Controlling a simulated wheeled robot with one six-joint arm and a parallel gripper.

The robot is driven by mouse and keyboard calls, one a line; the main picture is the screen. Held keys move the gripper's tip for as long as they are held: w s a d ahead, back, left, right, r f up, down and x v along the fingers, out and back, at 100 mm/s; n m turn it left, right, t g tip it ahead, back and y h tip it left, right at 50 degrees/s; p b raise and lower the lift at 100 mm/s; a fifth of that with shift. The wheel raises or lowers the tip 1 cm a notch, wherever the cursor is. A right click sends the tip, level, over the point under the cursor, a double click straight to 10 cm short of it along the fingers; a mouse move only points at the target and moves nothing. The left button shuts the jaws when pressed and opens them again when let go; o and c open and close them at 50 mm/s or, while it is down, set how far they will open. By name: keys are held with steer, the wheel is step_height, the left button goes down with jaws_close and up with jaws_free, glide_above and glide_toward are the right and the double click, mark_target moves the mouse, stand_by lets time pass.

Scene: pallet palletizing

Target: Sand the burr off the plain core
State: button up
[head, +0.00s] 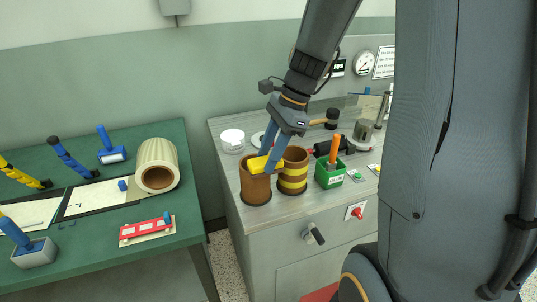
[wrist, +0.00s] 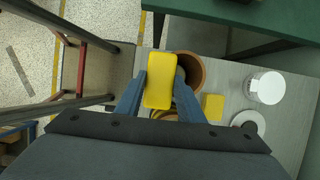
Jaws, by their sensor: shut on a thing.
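My gripper (head: 272,152) is shut on a yellow block (head: 262,163), which also shows between the fingers in the wrist view (wrist: 159,80). The block is at the top rim of the plain brown core (head: 256,187), which stands upright on the grey counter. I cannot tell whether the block touches the rim. In the wrist view the plain core (wrist: 198,69) shows partly behind the block and a finger. A brown core with yellow bands (head: 293,173) stands close on the right. No burr can be made out.
A second yellow block (wrist: 213,105) lies near the plain core. A green table (head: 110,206) is at left.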

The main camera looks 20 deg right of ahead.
mark_target(254, 163)
steer(key=shift+a, duration=0.1)
steer(key=shift+a+p, duration=0.9)
steer(key=shift+a, duration=0.75)
steer(key=shift+d+f, duration=0.1)
steer(key=shift+d+f+p, duration=0.1)
steer(key=shift+d+p, duration=0.5)
steer(key=shift+d, duration=0.6)
steer(key=shift+s+d+f, duration=0.1)
steer(key=shift+d, duration=0.35)
steer(key=shift+c, duration=1)
steer(key=shift+p, duration=0.4)
steer(key=shift+c, duration=0.2)
